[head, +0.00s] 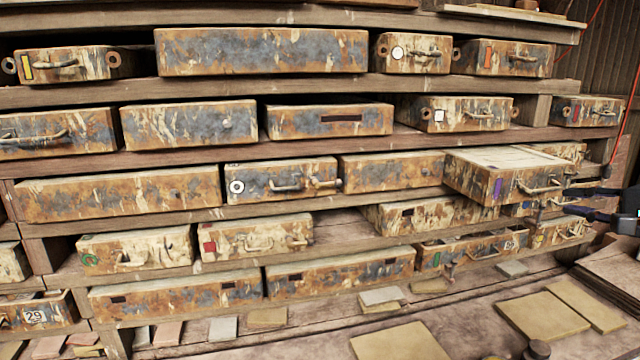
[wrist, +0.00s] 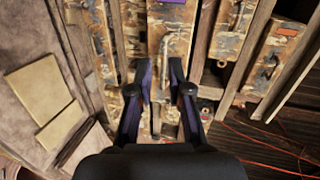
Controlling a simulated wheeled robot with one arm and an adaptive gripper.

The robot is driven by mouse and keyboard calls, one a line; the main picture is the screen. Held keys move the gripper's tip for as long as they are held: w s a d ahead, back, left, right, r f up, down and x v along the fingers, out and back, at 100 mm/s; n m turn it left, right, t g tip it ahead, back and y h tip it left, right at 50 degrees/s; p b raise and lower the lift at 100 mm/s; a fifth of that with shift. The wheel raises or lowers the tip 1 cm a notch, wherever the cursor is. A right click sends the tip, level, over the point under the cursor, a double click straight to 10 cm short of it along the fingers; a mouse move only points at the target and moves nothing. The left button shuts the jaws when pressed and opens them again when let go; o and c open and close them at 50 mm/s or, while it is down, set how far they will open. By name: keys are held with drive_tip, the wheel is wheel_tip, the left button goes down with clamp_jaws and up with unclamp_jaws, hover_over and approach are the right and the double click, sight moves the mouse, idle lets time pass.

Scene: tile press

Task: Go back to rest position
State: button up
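My gripper (head: 572,199) is at the right edge of the head view. Its two dark fingers are apart, with nothing clamped between them. In the wrist view my gripper (wrist: 158,78) points at a rusty drawer with a purple mark (wrist: 174,4). That purple-marked drawer (head: 487,166) sticks out of the shelf in the head view, its pale top showing. Its metal handle (head: 540,188) is just left of the fingertips. In the wrist view the handle (wrist: 170,60) lines up with the gap between the fingers; I cannot tell whether they touch it.
Several rusty drawers fill the wooden shelves (head: 400,84). An open-topped drawer with a green mark (head: 470,247) sits below. Yellowish tiles (head: 545,317) lie on the bench in front. Thin red cables (wrist: 265,145) run at lower right of the wrist view.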

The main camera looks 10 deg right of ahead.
drive_tip(key=a+f+n+g+y, duration=0.1)
drive_tip(key=a+f+n+g, duration=0.25)
drive_tip(key=a, duration=0.65)
drive_tip(key=s+a+f+n+g+y, duration=0.1)
drive_tip(key=a+f+n+g, duration=0.2)
drive_tip(key=a, duration=0.6)
drive_tip(key=a+f+n+g+y, duration=0.1)
drive_tip(key=a+f+n+g, duration=0.3)
drive_tip(key=a, duration=0.6)
drive_tip(key=s+a+f+n+g+h, duration=0.3)
drive_tip(key=s+a+f, duration=0.3)
drive_tip(key=s+f, duration=0.6)
drive_tip(key=s+d+f+n+g+h, duration=0.1)
drive_tip(key=s+d+f+g+h, duration=0.1)
drive_tip(key=s+f, duration=0.5)
drive_tip(key=s+g+h, duration=0.1)
drive_tip(key=s, duration=0.3)
drive_tip(key=shift+s+d, duration=0.2)
drive_tip(key=shift+d, duration=0.05)
drive_tip(key=shift+n, duration=0.25)
